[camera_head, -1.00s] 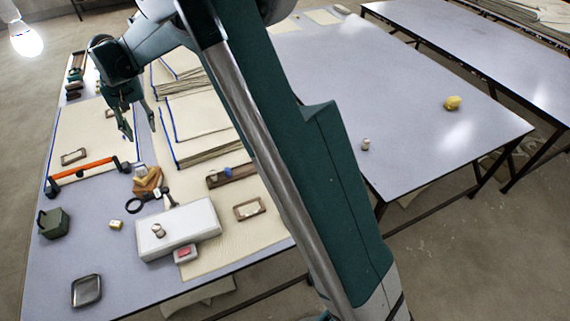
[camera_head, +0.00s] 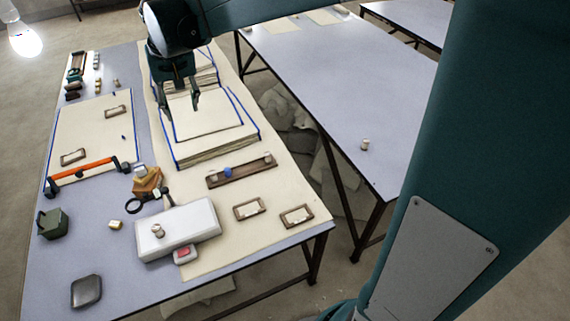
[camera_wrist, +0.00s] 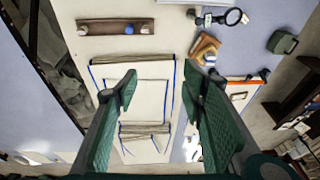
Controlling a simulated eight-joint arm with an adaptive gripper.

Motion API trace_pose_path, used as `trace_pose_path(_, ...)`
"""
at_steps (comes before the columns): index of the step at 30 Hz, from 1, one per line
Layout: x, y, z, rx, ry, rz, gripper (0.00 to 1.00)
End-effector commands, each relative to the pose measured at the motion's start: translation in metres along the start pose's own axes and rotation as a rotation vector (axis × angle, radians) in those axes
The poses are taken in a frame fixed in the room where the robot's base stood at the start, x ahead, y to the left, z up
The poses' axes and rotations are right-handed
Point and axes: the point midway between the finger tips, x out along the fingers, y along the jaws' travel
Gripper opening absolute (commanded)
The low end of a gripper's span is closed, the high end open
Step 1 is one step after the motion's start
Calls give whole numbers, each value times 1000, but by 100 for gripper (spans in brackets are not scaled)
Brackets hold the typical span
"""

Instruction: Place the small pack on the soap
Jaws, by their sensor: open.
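My gripper (camera_head: 181,104) is open and empty above the folded cloth stack (camera_head: 212,119); the wrist view also shows its spread fingers (camera_wrist: 160,88) with only cloth beneath. I cannot tell for sure which items are the small pack and the soap. A small white and blue item (camera_head: 139,170) rests on orange-brown blocks (camera_head: 148,184); the blocks also show in the wrist view (camera_wrist: 207,46). A small pale yellow block (camera_head: 115,225) lies on the table left of the white box (camera_head: 178,230). A small red-marked white piece (camera_head: 185,254) is at that box's front edge.
A brown rail with knobs (camera_head: 241,171) lies right of the blocks. A magnifier (camera_wrist: 233,16), green box (camera_head: 53,223), orange-handled bar (camera_head: 83,170) and dark tray (camera_head: 86,291) are around. A second table (camera_head: 330,90) stands to the right across a gap.

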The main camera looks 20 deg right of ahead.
Motion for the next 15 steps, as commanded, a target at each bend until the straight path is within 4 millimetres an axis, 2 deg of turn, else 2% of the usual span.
trace_pose_path(6, -26, 31, 32, 0, 40, -1, 41)
trace_pose_path(15, -54, 68, 78, -1, 97, 1, 41)
